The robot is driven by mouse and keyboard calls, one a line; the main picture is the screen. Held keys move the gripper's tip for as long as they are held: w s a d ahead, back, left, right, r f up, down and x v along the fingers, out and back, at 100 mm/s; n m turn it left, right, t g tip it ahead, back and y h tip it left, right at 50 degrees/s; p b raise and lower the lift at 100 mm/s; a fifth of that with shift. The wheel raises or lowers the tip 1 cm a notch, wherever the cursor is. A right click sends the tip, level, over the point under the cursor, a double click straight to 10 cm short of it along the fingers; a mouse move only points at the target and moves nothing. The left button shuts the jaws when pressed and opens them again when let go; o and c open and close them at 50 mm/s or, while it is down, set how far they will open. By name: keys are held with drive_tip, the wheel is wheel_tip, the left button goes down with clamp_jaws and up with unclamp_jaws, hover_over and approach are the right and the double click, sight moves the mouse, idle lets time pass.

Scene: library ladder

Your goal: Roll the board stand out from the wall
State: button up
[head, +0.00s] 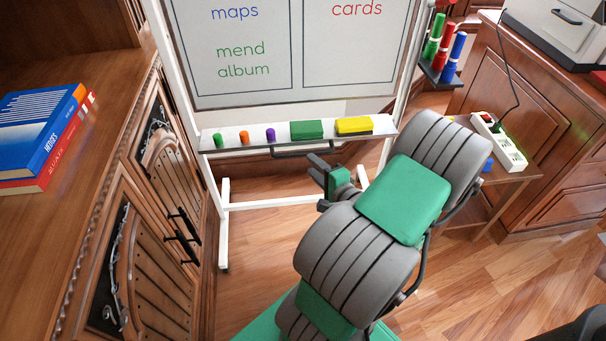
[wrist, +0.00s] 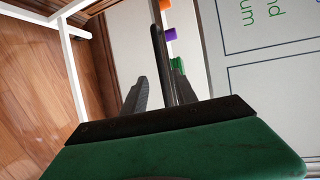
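The board stand has a white frame (head: 223,225) and a whiteboard (head: 330,88) with writing. A pale tray (head: 225,138) runs along its bottom edge, and a dark bar handle (head: 290,154) is fixed below the tray. My gripper (head: 318,168) is just below the right part of the handle, with its fingers apart. In the wrist view, the dark handle (wrist: 157,50) lines up between the two fingers of my gripper (wrist: 158,88). I cannot tell whether they touch it. The stand's white leg (wrist: 72,75) also shows there.
Several small coloured items and a yellow eraser (head: 353,125) lie on the tray. A wooden cabinet (head: 160,215) with books (head: 35,130) stands close on the left. A small table with a power strip (head: 500,143) stands on the right. Open floor (head: 255,265) lies in front of the stand.

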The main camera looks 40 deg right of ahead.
sight(303, 154)
drive_tip(key=x, duration=0.5)
drive_tip(key=b+x, duration=0.1)
drive_tip(key=x, duration=0.1)
drive_tip(key=shift+w+d, duration=0.25)
drive_tip(key=shift+d, duration=0.1)
drive_tip(key=shift+c, duration=0.4)
clamp_jaws()
idle(0.6)
